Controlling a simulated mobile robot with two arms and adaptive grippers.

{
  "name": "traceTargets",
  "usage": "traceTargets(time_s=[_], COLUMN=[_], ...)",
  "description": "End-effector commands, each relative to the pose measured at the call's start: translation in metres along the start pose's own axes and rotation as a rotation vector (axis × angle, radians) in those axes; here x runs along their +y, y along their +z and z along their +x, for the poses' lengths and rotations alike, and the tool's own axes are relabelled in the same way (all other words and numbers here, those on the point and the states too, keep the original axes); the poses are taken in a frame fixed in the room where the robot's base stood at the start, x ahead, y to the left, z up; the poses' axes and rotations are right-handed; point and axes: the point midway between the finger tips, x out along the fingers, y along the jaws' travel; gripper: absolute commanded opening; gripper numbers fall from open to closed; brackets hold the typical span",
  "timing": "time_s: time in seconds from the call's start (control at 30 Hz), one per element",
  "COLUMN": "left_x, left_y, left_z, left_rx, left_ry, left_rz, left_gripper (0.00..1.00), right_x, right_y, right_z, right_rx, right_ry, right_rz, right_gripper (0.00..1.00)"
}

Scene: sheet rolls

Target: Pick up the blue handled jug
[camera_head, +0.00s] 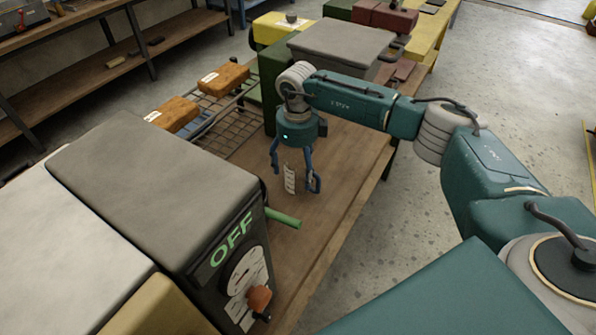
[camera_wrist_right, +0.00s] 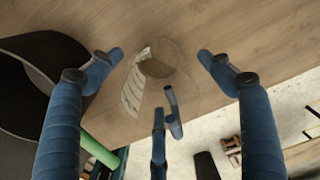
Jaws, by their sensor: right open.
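The jug is clear and hard to make out. In the head view its white label (camera_head: 289,180) and blue handle (camera_head: 314,182) show over the wooden table, below my right gripper (camera_head: 292,168). In the right wrist view the clear jug's label (camera_wrist_right: 133,85) and round outline lie between the spread fingers of my right gripper (camera_wrist_right: 162,59). A blue bar, apparently the handle (camera_wrist_right: 173,112), shows below the outline. My right gripper is open and points down, with its fingers around or just above the jug; contact cannot be told. My left gripper is out of view.
A large grey machine (camera_head: 150,185) marked OFF stands at the left, with a green rod (camera_head: 283,218) sticking out near the jug. A wire rack (camera_head: 245,125) and orange-brown blocks (camera_head: 222,79) lie behind. The wooden table (camera_head: 325,215) is bare near its right edge.

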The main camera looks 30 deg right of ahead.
Motion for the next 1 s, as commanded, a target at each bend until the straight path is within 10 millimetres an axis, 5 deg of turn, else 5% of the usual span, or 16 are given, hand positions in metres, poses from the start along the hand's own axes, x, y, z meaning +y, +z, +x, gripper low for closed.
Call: traceTargets(time_s=[0.2,0.47,0.73,1.0], left_x=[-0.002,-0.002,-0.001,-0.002], left_y=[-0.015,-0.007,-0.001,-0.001], left_z=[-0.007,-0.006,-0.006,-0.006], left_rx=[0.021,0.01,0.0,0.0], left_ry=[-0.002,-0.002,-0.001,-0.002], left_rz=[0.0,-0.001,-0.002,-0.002], left_gripper=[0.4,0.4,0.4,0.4], right_x=[0.001,0.0,0.0,0.0], right_y=[0.0,0.0,0.0,0.0], right_z=[0.027,0.03,0.03,0.029], right_rx=[0.002,0.0,0.0,0.0], right_ry=[0.001,0.0,0.0,0.0], right_rz=[-0.001,-0.001,-0.001,0.0], right_gripper=[0.79,0.79,0.28,0.27])
